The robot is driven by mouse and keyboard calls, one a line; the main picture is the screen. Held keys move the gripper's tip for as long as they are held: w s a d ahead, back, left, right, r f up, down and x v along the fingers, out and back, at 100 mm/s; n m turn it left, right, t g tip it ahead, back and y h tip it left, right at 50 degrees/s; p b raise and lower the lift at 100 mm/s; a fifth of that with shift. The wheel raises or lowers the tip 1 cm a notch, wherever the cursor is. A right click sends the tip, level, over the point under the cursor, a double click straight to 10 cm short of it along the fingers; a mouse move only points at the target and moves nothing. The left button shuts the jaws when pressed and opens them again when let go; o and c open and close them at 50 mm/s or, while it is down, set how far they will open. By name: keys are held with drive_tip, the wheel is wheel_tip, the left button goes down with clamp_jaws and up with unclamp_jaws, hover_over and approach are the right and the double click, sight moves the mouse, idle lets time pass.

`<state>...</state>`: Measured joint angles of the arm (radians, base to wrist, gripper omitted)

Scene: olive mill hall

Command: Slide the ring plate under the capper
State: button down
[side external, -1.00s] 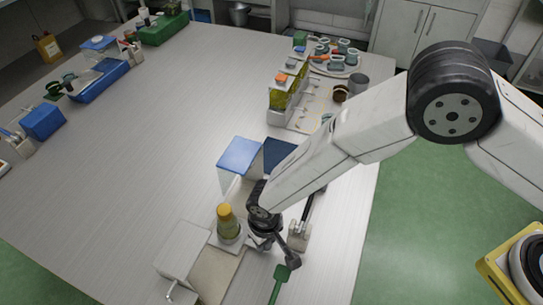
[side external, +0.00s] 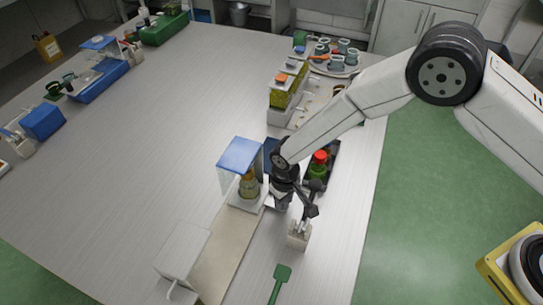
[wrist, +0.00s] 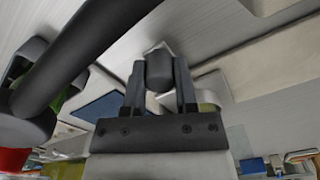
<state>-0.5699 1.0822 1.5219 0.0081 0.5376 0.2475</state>
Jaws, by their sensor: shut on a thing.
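The ring plate (side external: 240,205) is a pale plate on the beige track and carries an upright yellow-green bottle (side external: 249,188). The capper (side external: 240,153) has a blue top and a clear side. The bottle is at the capper's front edge, its top partly overlapped by the blue top; I cannot tell how far under it is. My gripper (side external: 281,205) is low at the plate's right side. In the wrist view, my gripper (wrist: 160,92) is shut on a dark grey knob (wrist: 159,72), apparently the plate's handle. The plate is partly hidden behind the fingers.
A dark tray with a red-capped green bottle (side external: 319,163) is close to the right of my arm. A small pale block (side external: 298,236) and a green paddle (side external: 280,276) lie nearer the front. A white box (side external: 183,254) stands at the track's front end.

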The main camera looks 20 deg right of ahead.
drive_tip(key=shift+w+d, duration=0.3)
drive_tip(key=shift+w, duration=0.05)
drive_tip(key=shift+c, duration=2)
unclamp_jaws()
drive_tip(key=shift+s+r, duration=0.1)
drive_tip(key=shift+r, duration=0.05)
drive_tip(key=shift+r, duration=3.8)
